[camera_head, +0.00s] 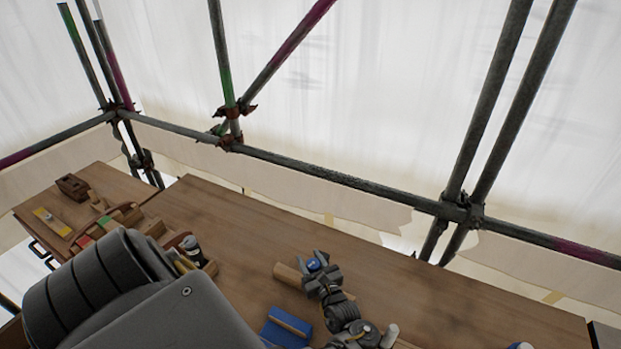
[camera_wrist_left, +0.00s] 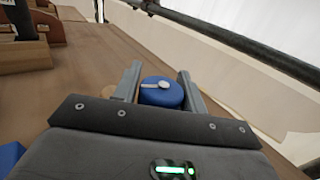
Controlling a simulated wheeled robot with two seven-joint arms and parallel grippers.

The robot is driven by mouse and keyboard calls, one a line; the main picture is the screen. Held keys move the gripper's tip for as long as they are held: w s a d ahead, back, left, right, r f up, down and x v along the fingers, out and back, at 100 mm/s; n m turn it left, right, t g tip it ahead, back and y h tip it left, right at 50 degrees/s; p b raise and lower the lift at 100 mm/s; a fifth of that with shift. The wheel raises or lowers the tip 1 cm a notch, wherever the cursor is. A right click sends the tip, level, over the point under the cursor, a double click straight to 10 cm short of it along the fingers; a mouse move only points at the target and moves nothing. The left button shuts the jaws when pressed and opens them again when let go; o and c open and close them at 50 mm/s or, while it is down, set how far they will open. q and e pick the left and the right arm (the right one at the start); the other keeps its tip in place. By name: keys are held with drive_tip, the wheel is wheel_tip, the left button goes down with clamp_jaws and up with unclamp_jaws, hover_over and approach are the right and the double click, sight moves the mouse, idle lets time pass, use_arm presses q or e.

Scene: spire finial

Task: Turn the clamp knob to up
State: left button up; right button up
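The clamp knob is a round blue cap with a pale pointer on top. In the left wrist view the knob (camera_wrist_left: 162,97) lies between my two fingers, its pointer lying across the top toward the left. In the head view the knob (camera_head: 314,265) shows small, near the bottom centre, framed by the fingers. My left gripper (camera_head: 316,260) is at the knob, with one finger on either side; it fills the lower left wrist view (camera_wrist_left: 160,76). I see no clear gap at the knob's sides, but cannot tell whether the fingers press on it. My right gripper is not in view.
The wooden bench (camera_head: 240,225) is mostly bare behind the knob. A blue block-like object (camera_head: 287,327) lies in front of it. Scaffold tubes (camera_head: 330,174) run behind the bench, with pale sheeting beyond.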

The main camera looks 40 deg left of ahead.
use_arm(q)
drive_tip(key=o, duration=0.3)
idle(0.4)
